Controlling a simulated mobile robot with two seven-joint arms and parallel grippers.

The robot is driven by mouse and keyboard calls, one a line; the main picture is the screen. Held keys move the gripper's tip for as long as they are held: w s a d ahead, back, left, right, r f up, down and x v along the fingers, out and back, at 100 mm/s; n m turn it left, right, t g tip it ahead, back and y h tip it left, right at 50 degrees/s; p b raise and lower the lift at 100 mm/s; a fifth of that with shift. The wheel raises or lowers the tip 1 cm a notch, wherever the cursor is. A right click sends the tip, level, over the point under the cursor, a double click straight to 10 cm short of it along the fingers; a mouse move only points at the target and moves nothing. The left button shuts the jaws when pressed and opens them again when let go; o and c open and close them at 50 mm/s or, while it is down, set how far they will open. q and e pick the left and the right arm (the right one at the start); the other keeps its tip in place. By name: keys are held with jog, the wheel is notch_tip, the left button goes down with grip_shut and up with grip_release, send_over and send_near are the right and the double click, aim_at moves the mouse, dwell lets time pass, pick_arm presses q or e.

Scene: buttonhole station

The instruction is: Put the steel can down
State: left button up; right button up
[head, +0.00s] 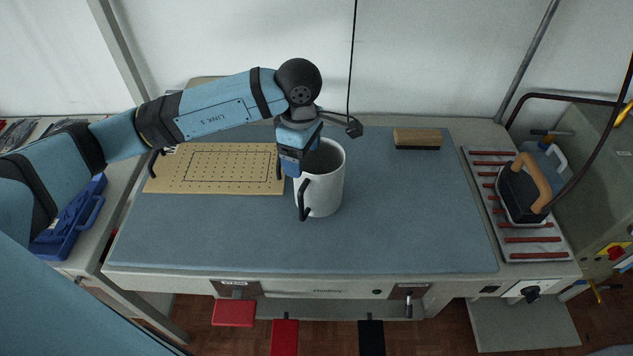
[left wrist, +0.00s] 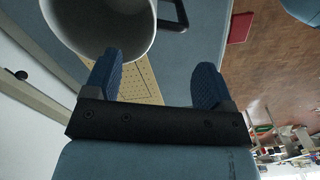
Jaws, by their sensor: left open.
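The steel can (head: 326,188) is a pale grey, open-topped cylinder with a black handle (head: 304,200) at its front left. It appears to stand upright on the blue-grey pad (head: 410,215) of the table. My left gripper (head: 291,163) is at the can's upper left side, beside the rim. In the left wrist view the two blue fingers of the left gripper (left wrist: 158,82) are apart with nothing between them. The can (left wrist: 100,42) shows there just beyond the left finger; whether they touch I cannot tell. My right gripper is not in view.
A perforated tan board (head: 215,185) lies left of the can. A wooden-backed brush (head: 417,139) lies at the back right. An iron (head: 522,190) rests on a red-striped rest (head: 540,240) at the right. The pad's front and right middle are clear.

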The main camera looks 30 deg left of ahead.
aim_at(305, 182)
pick_arm(q)
jog(key=f, duration=0.2)
jog(key=f+p, duration=0.2)
jog(key=f, duration=0.1)
jog(key=shift+s+d+f, duration=0.35)
jog(key=shift+s+d, duration=0.05)
jog(key=shift+f, duration=0.65)
jog(key=c, duration=0.6)
jog(key=shift+w, duration=0.1)
jog(key=c, duration=0.8)
jog(key=shift+r, duration=0.1)
jog(key=shift+r, duration=0.1)
